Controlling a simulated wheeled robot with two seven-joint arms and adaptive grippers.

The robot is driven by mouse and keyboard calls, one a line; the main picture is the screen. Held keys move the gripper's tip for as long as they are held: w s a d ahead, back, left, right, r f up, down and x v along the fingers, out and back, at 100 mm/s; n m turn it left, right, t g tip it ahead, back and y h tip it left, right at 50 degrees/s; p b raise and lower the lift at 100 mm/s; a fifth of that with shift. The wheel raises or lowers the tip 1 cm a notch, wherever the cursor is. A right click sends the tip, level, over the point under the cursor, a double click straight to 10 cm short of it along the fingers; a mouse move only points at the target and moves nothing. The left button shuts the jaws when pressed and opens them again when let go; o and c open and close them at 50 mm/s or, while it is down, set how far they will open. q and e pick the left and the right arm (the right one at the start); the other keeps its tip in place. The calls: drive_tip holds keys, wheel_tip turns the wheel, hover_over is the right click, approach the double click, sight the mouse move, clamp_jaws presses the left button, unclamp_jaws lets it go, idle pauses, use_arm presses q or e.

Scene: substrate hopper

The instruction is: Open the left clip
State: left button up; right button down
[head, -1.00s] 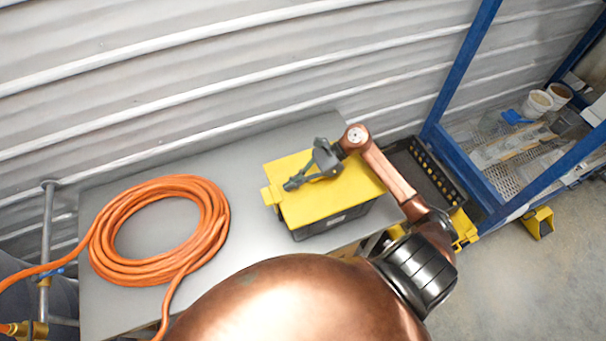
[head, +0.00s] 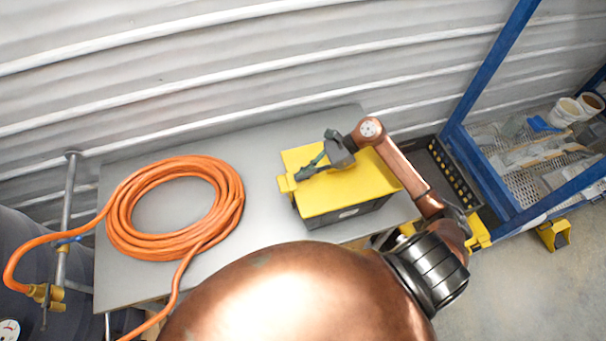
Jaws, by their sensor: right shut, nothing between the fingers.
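A dark box with a yellow lid (head: 365,188) stands on the grey table. A small yellow clip (head: 286,184) sticks out at the lid's left end and looks closed against the box. My right gripper (head: 299,176) is over the left part of the lid, its fingers pointing left towards the clip. It is shut with nothing between the fingers. Its tips are very close to the clip; I cannot tell whether they touch it. My left gripper is not in view. The box's right end is partly behind my right arm.
A coil of orange hose (head: 120,215) lies on the grey table (head: 262,222), left of the box. A corrugated wall (head: 200,75) runs behind. A black tray (head: 440,170) and a blue frame (head: 463,150) stand to the right.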

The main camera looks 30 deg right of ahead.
drive_tip(key=shift+w+a+r+h, duration=0.1)
drive_tip(key=shift+a+r+h, duration=0.1)
drive_tip(key=shift+a+h, duration=0.3)
